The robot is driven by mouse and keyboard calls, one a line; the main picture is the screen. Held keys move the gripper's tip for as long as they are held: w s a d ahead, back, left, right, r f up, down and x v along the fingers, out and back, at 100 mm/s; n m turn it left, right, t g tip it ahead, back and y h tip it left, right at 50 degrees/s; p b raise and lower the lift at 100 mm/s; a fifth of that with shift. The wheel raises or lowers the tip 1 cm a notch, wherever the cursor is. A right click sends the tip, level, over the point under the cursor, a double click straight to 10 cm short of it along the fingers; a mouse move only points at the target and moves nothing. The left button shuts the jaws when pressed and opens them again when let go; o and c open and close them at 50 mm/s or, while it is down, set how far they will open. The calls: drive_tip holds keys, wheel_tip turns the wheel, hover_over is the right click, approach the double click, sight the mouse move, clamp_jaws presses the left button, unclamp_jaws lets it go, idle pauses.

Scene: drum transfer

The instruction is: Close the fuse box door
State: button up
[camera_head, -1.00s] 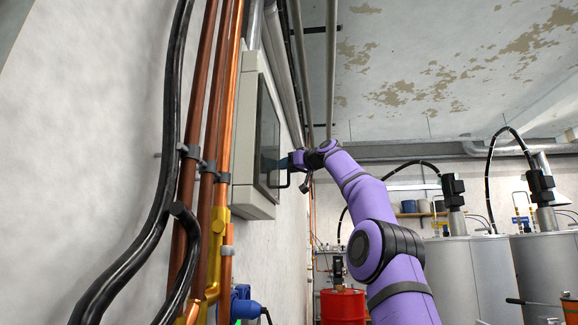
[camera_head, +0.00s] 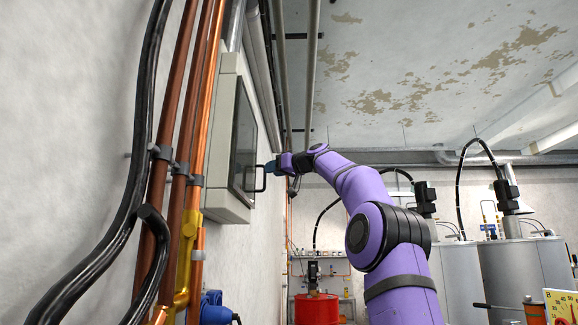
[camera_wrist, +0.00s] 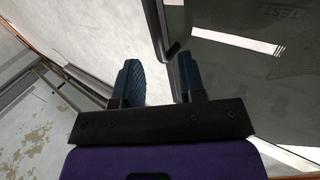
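The fuse box (camera_head: 231,143) is a pale grey cabinet on the left wall, with a dark glazed door (camera_head: 243,140). The door looks flush with the cabinet, though a small gap cannot be ruled out. A dark bar handle (camera_head: 262,181) stands out from the door. My gripper (camera_head: 269,167) is just right of the handle in the head view. In the wrist view, my gripper (camera_wrist: 158,80) has its two blue fingers spread with nothing between them. The door glass (camera_wrist: 240,70) fills the right side, and the dark handle (camera_wrist: 175,48) shows just beyond the right finger.
Copper pipes (camera_head: 187,150) and black cables (camera_head: 145,160) run up the wall left of the box. A red drum (camera_head: 316,309) and large grey tanks (camera_head: 510,275) stand at the back right. Free space lies right of the box.

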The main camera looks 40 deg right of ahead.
drive_tip(key=s, duration=0.6)
drive_tip(key=shift+s+d+r, duration=0.15)
drive_tip(key=shift+d, duration=0.3)
